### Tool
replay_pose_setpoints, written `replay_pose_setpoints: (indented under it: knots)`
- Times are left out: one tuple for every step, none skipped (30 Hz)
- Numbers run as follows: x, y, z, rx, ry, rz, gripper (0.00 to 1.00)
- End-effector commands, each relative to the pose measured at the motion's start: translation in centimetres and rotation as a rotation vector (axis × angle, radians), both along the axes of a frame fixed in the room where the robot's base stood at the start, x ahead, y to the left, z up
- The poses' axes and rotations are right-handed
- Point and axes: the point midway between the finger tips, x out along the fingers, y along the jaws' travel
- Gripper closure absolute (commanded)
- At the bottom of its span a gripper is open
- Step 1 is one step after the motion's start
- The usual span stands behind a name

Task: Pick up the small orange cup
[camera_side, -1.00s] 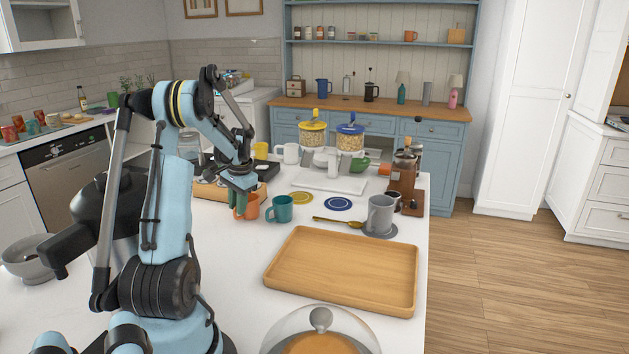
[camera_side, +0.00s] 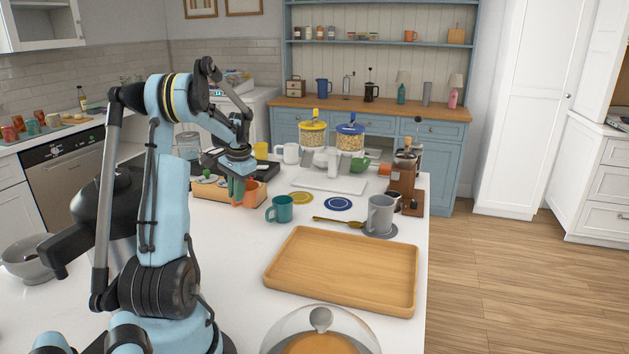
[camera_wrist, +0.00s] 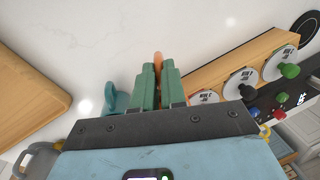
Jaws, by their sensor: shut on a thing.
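The small orange cup (camera_side: 251,196) is between the green fingers of my gripper (camera_side: 238,190) in the side view. The fingers are shut on it and cover its left part. It appears raised off the white counter, in front of the wooden rack. In the wrist view a thin orange edge of the cup (camera_wrist: 158,58) shows between the two fingertips (camera_wrist: 159,77); the rest of it is hidden.
A teal mug (camera_side: 280,209) stands just right of the gripper. A wooden rack (camera_side: 208,190) lies behind it. A grey mug (camera_side: 380,213), a gold spoon (camera_side: 337,221) and a blue coaster (camera_side: 338,204) are further right. A wooden tray (camera_side: 340,272) lies in front.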

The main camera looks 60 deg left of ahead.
Motion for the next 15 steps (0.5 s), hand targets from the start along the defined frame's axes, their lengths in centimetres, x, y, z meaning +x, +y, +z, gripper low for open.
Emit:
replay_pose_setpoints:
  knots:
    - [0.6,-0.8,0.9,0.000,0.000,-0.005,1.00]
    - [1.0,-1.4,1.2,0.000,0.000,-0.005,1.00]
    - [1.5,-2.2,1.8,0.000,-0.001,-0.007,1.00]
    - [1.9,-2.7,2.2,0.000,-0.001,-0.006,1.00]
    - [2.3,-3.2,2.5,0.000,0.000,-0.007,1.00]
    - [2.7,-3.9,3.0,0.000,0.000,-0.005,1.00]
    - [3.0,-4.4,3.4,0.000,0.000,-0.006,1.00]
    - [3.4,-4.9,3.7,0.000,0.000,-0.006,1.00]
    - [3.8,-5.5,4.2,0.000,0.000,-0.006,1.00]
    - [4.1,-6.0,4.5,0.000,0.000,-0.005,1.00]
    - [4.4,-6.4,4.8,0.000,0.000,-0.004,1.00]
    - [4.8,-6.9,5.2,0.000,0.000,-0.005,1.00]
    - [5.0,-7.2,5.4,0.000,0.000,-0.004,1.00]
    - [5.2,-7.6,5.7,0.000,0.000,-0.004,1.00]
    - [5.5,-8.0,6.0,0.000,0.000,-0.004,1.00]
